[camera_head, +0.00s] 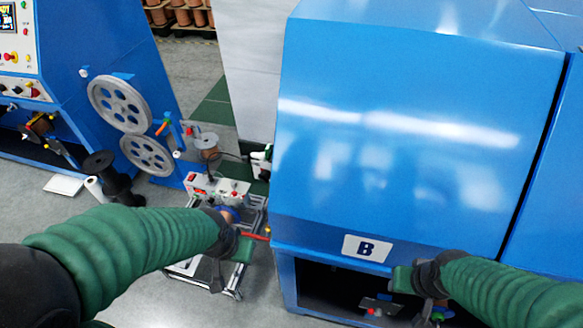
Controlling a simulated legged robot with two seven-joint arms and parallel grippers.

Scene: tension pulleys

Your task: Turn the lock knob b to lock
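I cannot tell which part is lock knob b. My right gripper (428,316) points down in front of the opening, right of the red part, partly cut off by the bottom edge. My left gripper (216,280) points down in front of the small wheeled frame. The fingers of both are too small and dark to tell open from shut.
A metal frame with a control box (215,190) stands left of the cabinet, close to my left arm. Grey pulley wheels (120,104), a black spool (112,180) and another blue machine (80,60) are further left. Grey floor (285,310) shows between the arms.

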